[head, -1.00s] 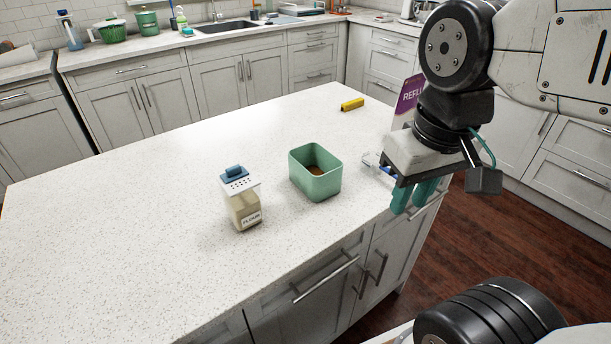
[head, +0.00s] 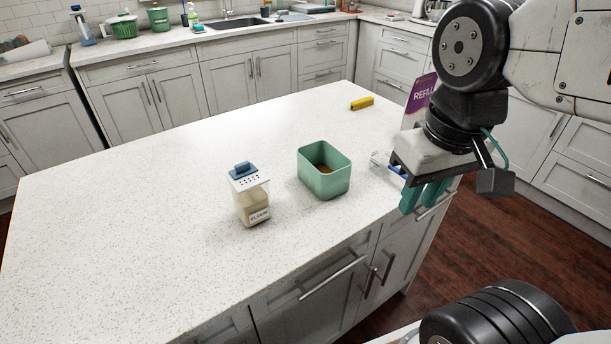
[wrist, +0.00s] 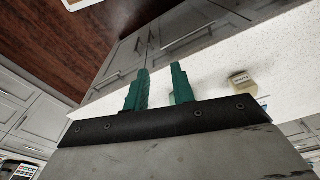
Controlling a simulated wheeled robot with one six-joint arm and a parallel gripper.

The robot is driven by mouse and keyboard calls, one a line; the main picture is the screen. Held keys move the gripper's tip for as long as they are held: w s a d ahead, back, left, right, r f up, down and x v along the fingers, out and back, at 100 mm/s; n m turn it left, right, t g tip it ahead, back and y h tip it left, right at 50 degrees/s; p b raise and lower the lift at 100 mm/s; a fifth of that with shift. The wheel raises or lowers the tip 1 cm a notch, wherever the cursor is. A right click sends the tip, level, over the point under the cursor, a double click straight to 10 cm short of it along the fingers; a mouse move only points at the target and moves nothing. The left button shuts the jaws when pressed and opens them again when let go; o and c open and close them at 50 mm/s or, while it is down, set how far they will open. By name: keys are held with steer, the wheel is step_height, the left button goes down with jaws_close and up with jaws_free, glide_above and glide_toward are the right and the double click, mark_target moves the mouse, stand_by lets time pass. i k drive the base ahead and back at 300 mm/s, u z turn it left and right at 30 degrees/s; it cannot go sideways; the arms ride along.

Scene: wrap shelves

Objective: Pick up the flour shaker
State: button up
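The flour shaker (head: 250,196) stands upright on the white speckled island counter (head: 130,225). It has a clear body with pale flour, a label reading FLOUR, and a white perforated lid with a blue top. In the wrist view the shaker (wrist: 241,81) shows small, right of the fingers. My gripper (head: 425,195) hangs beside the counter's right edge, well to the right of the shaker. Its two green fingers (wrist: 158,88) are apart with nothing between them.
A green open bin (head: 325,172) with brown contents stands between the shaker and my gripper. A clear and blue item (head: 385,165) lies close to my gripper, partly hidden. A purple REFILL sign (head: 420,95) and a yellow block (head: 362,103) are farther back. The counter's left side is clear.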

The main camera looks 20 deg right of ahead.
mark_target(250, 193)
steer(key=z, duration=1.75)
steer(key=k, duration=0.9)
steer(key=u, duration=0.6)
